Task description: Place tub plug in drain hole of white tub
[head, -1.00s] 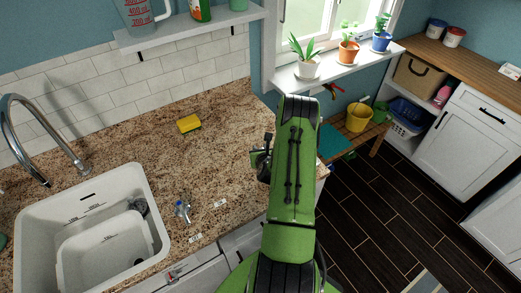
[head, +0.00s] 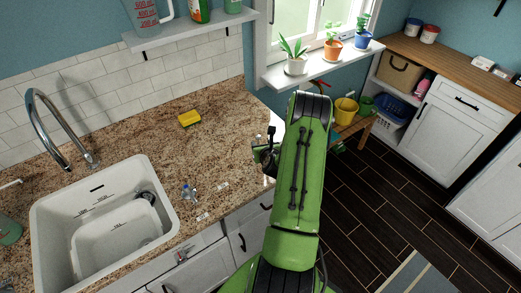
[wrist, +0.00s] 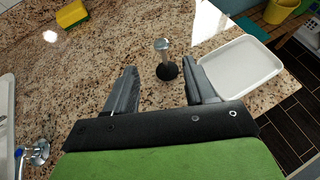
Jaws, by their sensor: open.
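The tub plug, a metal knob on a black round base (wrist: 166,62), stands upright on the granite counter in the wrist view. My gripper (wrist: 160,84) is open, its two dark fingers on either side of the plug's near side; the plug is just beyond the fingertips, and I cannot tell whether they touch it. In the head view, my green arm ends at the gripper (head: 267,157) over the counter's right end; the plug is hard to make out there. The white tub (head: 88,238) sits inside the white sink (head: 52,205). Its drain hole is not clear.
A white tray (wrist: 240,70) lies right of the plug near the counter edge. A yellow sponge (head: 189,119) lies at the back. The curved faucet (head: 38,125) rises behind the sink. The middle counter is clear.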

